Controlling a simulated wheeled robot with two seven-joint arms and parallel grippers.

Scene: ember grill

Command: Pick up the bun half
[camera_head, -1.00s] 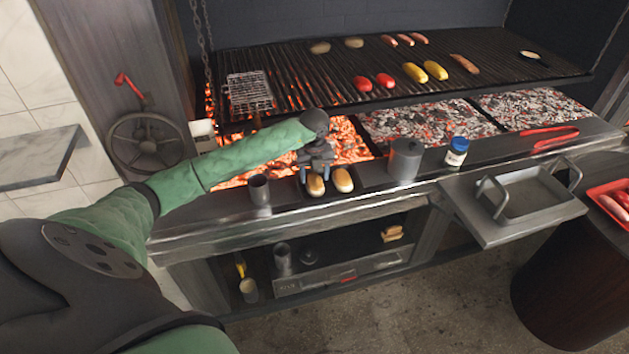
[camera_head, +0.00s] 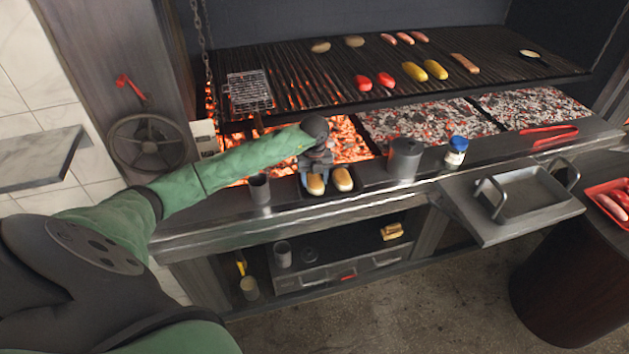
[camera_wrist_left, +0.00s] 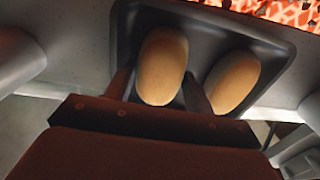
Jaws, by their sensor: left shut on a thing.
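Two tan bun halves lie side by side in a small dark tray (camera_head: 329,197) on the steel ledge. My left gripper (camera_head: 316,182) is down at the tray, shut on the left bun half (camera_head: 316,185). In the left wrist view this bun half (camera_wrist_left: 161,66) sits between the two fingers of the gripper (camera_wrist_left: 160,90), still in the tray. The other bun half (camera_head: 342,180) lies just to its right, and it also shows in the left wrist view (camera_wrist_left: 233,82). My right gripper is not in view.
A grey cup (camera_head: 260,189) stands left of the tray. A metal pot (camera_head: 404,158) and a blue-lidded jar (camera_head: 456,151) stand to the right. Hot coals (camera_head: 352,140) glow behind the ledge, under the grill grate (camera_head: 310,75) with food on it.

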